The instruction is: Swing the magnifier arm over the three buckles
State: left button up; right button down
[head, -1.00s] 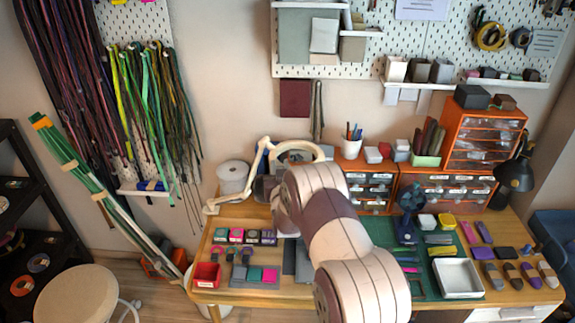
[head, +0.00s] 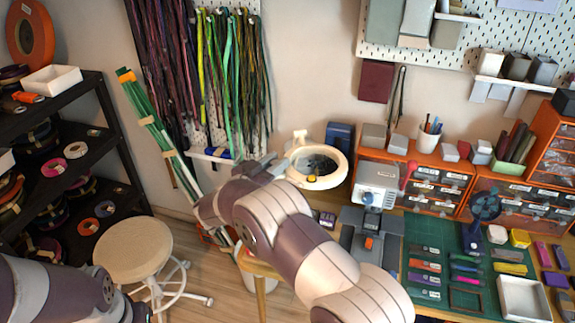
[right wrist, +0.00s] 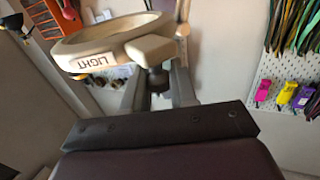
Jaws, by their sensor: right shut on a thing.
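The cream magnifier ring (head: 317,166) hangs over the left part of the workbench, left of a grey and white machine. In the right wrist view the ring (right wrist: 112,42) is close and shows the word LIGHT. My right gripper (head: 280,168) is at the ring's left side in the head view. In the right wrist view its fingers (right wrist: 158,88) are shut on a small dark post under the ring's light-coloured block. The three buckles cannot be made out; my right arm covers the left bench area. My left gripper is not in view; only part of my left arm shows at bottom left.
The grey and white machine (head: 377,185) stands just right of the ring. A green mat (head: 430,255) with tools and a white tray (head: 523,298) lie farther right. A stool (head: 133,250) and black shelf (head: 95,165) stand left. Hanging cords (head: 205,80) are behind.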

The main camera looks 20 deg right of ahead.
jog(key=shift+w+a+r, duration=0.1)
jog(key=shift+r, duration=0.15)
jog(key=c, duration=1)
grip_release()
jog(key=shift+a+f, duration=0.1)
jog(key=shift+f, duration=0.05)
jog(key=b+v, duration=0.4)
jog(key=v, duration=0.8)
jog(key=shift+s+a, duration=0.2)
jog(key=shift+s, duration=0.05)
